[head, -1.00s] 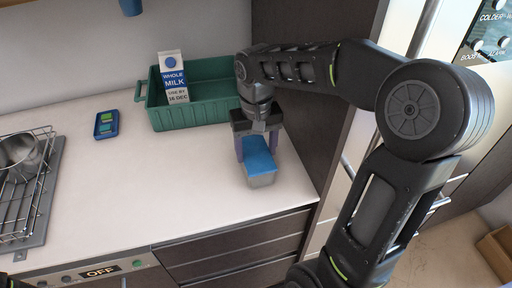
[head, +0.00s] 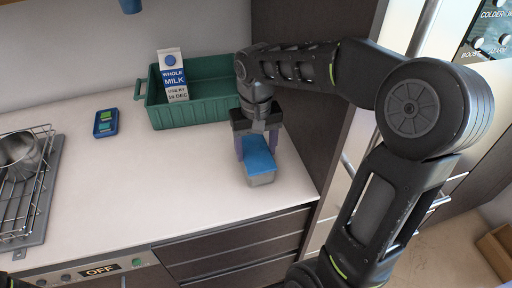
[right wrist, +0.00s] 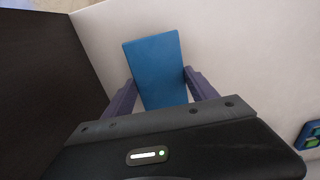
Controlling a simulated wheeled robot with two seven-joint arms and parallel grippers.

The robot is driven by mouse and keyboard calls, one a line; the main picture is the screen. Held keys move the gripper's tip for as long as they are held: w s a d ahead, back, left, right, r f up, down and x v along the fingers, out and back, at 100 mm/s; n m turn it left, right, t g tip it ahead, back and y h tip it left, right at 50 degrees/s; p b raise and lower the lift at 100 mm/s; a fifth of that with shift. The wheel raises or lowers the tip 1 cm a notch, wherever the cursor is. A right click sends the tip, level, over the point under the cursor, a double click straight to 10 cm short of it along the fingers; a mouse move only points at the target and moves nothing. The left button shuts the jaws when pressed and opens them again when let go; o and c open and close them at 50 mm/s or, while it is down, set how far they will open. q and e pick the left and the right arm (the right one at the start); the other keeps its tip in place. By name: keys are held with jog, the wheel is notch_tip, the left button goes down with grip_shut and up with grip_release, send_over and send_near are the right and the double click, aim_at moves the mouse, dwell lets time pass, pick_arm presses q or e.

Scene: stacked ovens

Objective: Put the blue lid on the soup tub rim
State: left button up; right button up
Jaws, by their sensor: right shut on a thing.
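The blue lid (head: 259,155) is a flat rectangle in the head view, between the fingers of my right gripper (head: 259,148). The soup tub (head: 262,179) is a pale grey box on the counter near its right end; its front wall shows below the lid. The lid lies over the tub top; I cannot tell whether it is seated on the rim. In the right wrist view the lid (right wrist: 157,70) stretches out past the purple fingers, and it hides the tub. My right gripper is shut on the lid. My left gripper is not in view.
A green crate (head: 212,112) with a milk carton (head: 173,76) stands behind the tub. A wire rack with a metal pot (head: 18,155) is at left. A dark tall panel (head: 290,110) rises close on the right.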

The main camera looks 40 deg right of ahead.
aim_at(256, 153)
jog(key=shift+f, duration=0.1)
jog(key=o, duration=1.4)
notch_tip(256, 153, up, 8)
jog(key=shift+f+b, duration=0.1)
jog(key=shift+b, duration=0.2)
